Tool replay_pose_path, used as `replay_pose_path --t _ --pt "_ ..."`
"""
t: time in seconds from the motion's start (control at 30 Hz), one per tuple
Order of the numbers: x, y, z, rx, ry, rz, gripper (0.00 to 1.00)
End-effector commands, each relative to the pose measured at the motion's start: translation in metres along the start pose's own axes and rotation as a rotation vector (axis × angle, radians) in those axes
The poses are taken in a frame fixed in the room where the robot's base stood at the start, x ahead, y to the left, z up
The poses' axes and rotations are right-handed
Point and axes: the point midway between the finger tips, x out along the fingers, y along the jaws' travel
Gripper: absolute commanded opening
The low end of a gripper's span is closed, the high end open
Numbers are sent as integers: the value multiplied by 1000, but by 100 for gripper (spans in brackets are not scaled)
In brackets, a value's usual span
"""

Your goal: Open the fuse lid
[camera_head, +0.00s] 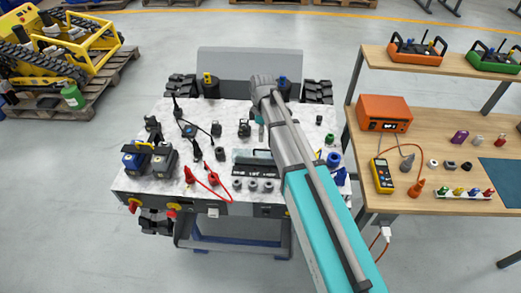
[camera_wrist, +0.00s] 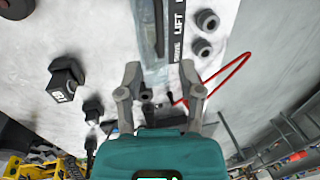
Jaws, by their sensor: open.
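The fuse lid (camera_wrist: 150,28) is a long, clear, greyish cover beside a black strip lettered LIFT and DRIVE in the wrist view. In the head view the lid (camera_head: 252,157) lies at the middle front of the white marbled carrier top, behind the black label strip (camera_head: 255,171). It looks closed, though my arm hides its right end. My gripper (camera_wrist: 161,80) is open, with its two fingers apart and nothing between them. The near end of the lid shows beyond and between the fingertips. I cannot tell whether they touch it.
Grey round knobs (camera_wrist: 207,20) stand beside the label strip. A black block (camera_wrist: 66,78) stands on the other side. A red cable (camera_head: 209,185) curves at the carrier's front left. Two batteries (camera_head: 150,160) stand at left. A wooden bench (camera_head: 440,205) is at right.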

Motion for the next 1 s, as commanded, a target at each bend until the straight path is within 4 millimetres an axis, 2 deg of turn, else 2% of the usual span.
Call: replay_pose_path --t 0.03,0.5,0.7,1.0 --pt "8 0 0 0 0 0 48" --pt "44 0 0 0 0 0 48" --pt "53 0 0 0 0 0 48" --pt "55 0 0 0 0 0 48"
